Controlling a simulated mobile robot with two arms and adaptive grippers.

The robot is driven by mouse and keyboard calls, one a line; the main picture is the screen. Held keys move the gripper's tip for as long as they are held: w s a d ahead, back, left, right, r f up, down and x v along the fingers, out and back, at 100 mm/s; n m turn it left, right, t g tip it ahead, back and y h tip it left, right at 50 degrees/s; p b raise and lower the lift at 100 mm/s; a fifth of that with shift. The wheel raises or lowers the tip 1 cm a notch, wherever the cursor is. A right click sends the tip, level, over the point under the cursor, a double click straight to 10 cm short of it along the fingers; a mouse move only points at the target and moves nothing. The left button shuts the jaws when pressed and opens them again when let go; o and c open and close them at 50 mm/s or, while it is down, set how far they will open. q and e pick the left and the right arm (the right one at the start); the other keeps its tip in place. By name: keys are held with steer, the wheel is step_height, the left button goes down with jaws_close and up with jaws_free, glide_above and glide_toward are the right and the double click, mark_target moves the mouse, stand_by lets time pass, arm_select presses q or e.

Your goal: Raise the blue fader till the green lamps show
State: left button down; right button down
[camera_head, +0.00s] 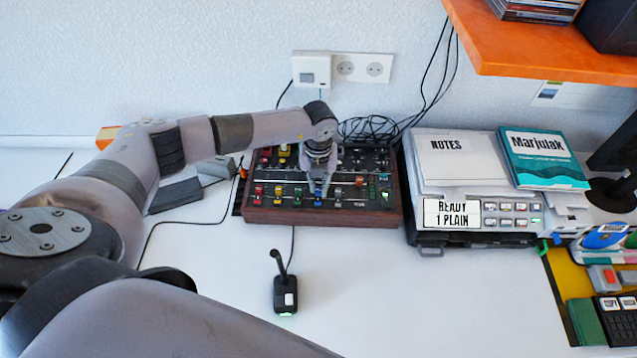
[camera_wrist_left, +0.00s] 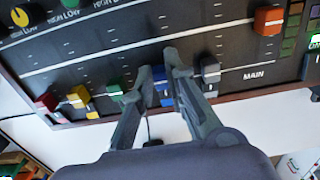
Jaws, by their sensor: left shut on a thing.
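The mixer (camera_head: 268,216) is a black panel in a brown wooden frame on the white table, with a row of coloured faders along its near side. The blue fader (camera_wrist_left: 160,86) is near its front edge, between my left gripper's fingers (camera_wrist_left: 158,72) in the left wrist view. My left gripper (camera_head: 318,188) points down over the mixer and is shut on the blue fader. In the head view the gripper partly hides it. My right gripper is out of view.
A small microphone (camera_head: 285,290) stands in front of the mixer. A grey machine (camera_head: 440,185) with a notebook and book stands to the right.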

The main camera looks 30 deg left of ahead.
arm_select(q)
steer(key=shift+w+a+f+b, duration=0.1)
steer(key=shift+w+a+b, duration=0.15)
steer(key=shift+w+b, duration=0.35)
steer(key=shift+w+a+f+b, duration=0.1)
steer(key=shift+w+a+b, duration=0.15)
steer(key=shift+w+b, duration=0.3)
steer(key=shift+w+a+r, duration=0.1)
steer(key=shift+w, duration=0.1)
steer(key=shift+r, duration=0.1)
steer(key=c, duration=1.6)
jaws_free()
